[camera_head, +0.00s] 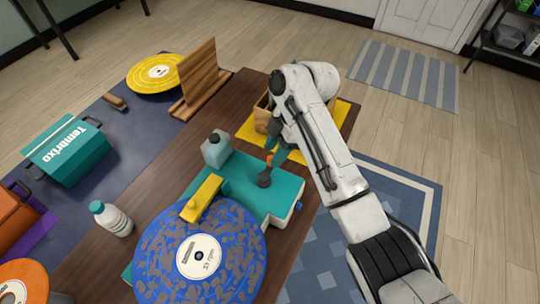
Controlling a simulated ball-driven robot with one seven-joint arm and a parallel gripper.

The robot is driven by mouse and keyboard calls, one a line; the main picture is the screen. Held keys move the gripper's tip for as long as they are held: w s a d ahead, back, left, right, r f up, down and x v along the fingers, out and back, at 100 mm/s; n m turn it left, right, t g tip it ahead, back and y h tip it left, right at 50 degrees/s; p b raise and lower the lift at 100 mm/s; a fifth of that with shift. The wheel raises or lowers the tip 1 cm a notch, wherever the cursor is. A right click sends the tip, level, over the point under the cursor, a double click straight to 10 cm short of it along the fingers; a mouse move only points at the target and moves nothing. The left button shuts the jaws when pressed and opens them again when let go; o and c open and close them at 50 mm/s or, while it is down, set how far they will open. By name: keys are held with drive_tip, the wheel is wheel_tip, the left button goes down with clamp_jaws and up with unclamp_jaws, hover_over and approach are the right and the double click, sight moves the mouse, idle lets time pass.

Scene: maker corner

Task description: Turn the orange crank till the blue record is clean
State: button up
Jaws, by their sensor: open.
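The blue record (165,240) lies on a teal machine (284,186), with brown dirt patches spread over much of its face and a white centre label. A yellow arm (206,192) on the machine reaches over the record's upper edge. A small part of the orange crank (269,158) shows at the machine's far side, mostly hidden by my gripper. My gripper (271,156) points down at the crank and is open. Whether its fingers touch the crank or stand around it cannot be told.
A wooden rack (197,80), yellow record (153,73), brush (115,101) and teal box (67,151) lie farther left. Floor right of the table is open.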

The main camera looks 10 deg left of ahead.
sight(271, 157)
drive_tip(key=shift+x, duration=1.7)
drive_tip(key=shift+c, duration=0.4)
clamp_jaws()
